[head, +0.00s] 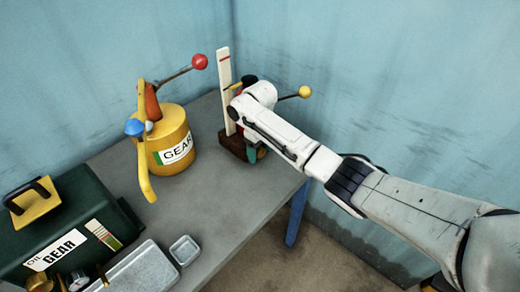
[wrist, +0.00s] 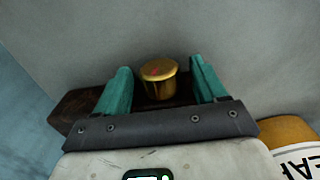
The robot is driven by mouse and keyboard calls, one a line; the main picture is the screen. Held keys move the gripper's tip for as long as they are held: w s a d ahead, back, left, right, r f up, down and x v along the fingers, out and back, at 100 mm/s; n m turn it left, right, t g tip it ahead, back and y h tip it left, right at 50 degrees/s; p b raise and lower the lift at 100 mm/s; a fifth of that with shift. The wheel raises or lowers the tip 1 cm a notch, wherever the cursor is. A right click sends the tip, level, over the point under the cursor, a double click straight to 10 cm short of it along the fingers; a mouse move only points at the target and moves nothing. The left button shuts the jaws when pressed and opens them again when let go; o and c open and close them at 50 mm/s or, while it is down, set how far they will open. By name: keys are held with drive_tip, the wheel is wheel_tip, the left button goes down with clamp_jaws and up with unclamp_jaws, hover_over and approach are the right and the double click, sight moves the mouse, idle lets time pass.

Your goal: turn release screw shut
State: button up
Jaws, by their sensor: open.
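A brass release screw (wrist: 158,82) with a small red mark on its top shows in the wrist view. It stands on a dark brown block (wrist: 85,103), between the two teal fingers of my gripper (wrist: 160,68). The fingers are apart, one on each side of the screw, with gaps visible between them and it. In the head view my gripper (head: 252,148) is low beside the brown block (head: 232,146) near the bench's back right corner. The screw is mostly hidden by my arm there.
A white upright scale (head: 225,85) rises beside my gripper. A lever with a yellow ball (head: 304,91) sticks out behind my arm. A yellow gear oil can (head: 172,145) with a red-ball lever stands left. A green box (head: 65,225), metal tray (head: 143,272) and small dish (head: 184,250) are nearer.

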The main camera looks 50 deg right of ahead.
drive_tip(key=shift+c, duration=0.3)
drive_tip(key=c, duration=1)
drive_tip(key=shift+a+r+h+p, duration=0.1)
drive_tip(key=shift+a+h+p, duration=0.1)
drive_tip(key=shift+h+p, duration=0.8)
drive_tip(key=shift+h, duration=0.5)
drive_tip(key=o, duration=1.1)
drive_tip(key=shift+c, duration=0.2)
